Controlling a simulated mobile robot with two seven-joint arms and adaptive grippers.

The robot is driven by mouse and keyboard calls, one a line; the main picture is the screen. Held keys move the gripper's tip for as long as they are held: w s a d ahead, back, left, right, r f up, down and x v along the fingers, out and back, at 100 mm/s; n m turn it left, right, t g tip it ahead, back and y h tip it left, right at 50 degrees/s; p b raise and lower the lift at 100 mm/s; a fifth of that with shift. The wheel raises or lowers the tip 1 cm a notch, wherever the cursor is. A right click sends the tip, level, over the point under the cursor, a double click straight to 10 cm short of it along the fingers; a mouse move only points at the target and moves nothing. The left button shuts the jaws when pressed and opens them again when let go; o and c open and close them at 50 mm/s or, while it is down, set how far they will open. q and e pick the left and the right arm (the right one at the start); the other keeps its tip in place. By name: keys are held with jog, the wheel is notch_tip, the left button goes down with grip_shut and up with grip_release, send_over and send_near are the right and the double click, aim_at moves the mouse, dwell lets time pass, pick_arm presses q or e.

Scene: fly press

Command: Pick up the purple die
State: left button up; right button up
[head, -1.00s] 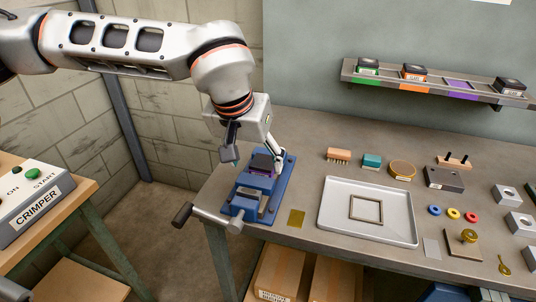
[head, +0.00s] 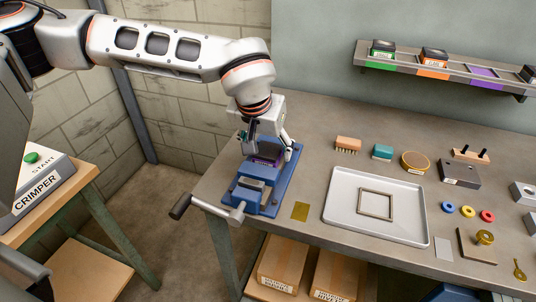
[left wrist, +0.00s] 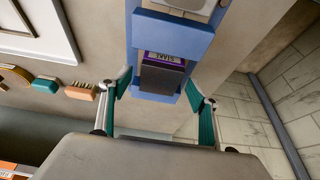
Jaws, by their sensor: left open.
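The purple die (head: 267,158) is a dark block with a purple, labelled lower edge. It sits in the blue vise (head: 284,190) at the left end of the workbench. In the left wrist view the die (left wrist: 163,70) shows its purple label strip between blue vise parts (left wrist: 172,32). My left gripper (head: 268,146) is above the die and partly hides it in the head view. In the left wrist view its green-padded fingers (left wrist: 158,88) are spread apart, one to each side of the die, with nothing between the pads. My right gripper is not in view.
A shelf (head: 445,75) at the back holds dies over green and orange marks; its purple-marked place (head: 485,72) is empty. A grey tray (head: 340,222), brushes and small parts lie right of the vise. The vise handle (head: 205,205) juts past the bench's left edge.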

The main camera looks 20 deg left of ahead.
pick_arm(q)
jog(key=shift+c, duration=0.3)
jog(key=shift+r, duration=0.15)
grip_shut()
jog(key=shift+r, duration=0.1)
